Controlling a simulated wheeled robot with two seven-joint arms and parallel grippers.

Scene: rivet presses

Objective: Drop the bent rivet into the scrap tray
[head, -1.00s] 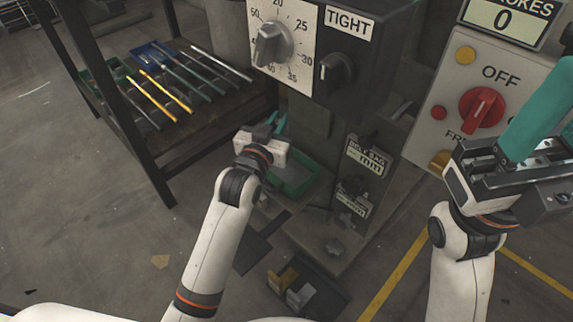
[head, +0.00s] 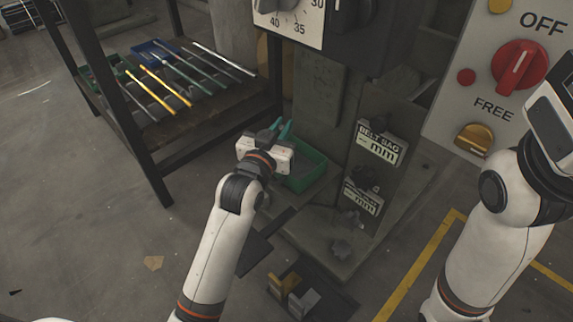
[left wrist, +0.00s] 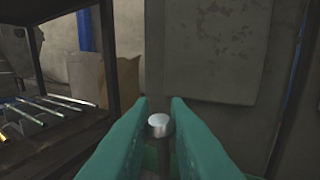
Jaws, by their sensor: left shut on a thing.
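My left gripper (head: 280,127) has teal fingers and is above the left end of a green open tray (head: 310,180) at the foot of the press. In the left wrist view, a rivet (left wrist: 160,124) with a round silver head and darker shank is between the teal fingertips, which are shut on it. The rivet's bend cannot be made out, and it is hidden in the head view. The near part of the tray is partly hidden by my left wrist. My right gripper (head: 553,110) shows only its housing at the right edge; its fingers are out of frame.
A dark rack (head: 155,165) at left holds several rods and small blue and green trays. The press column (head: 318,105) stands just behind the tray. A dark tray with yellow and grey blocks (head: 290,290) lies in front. Open floor is at left.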

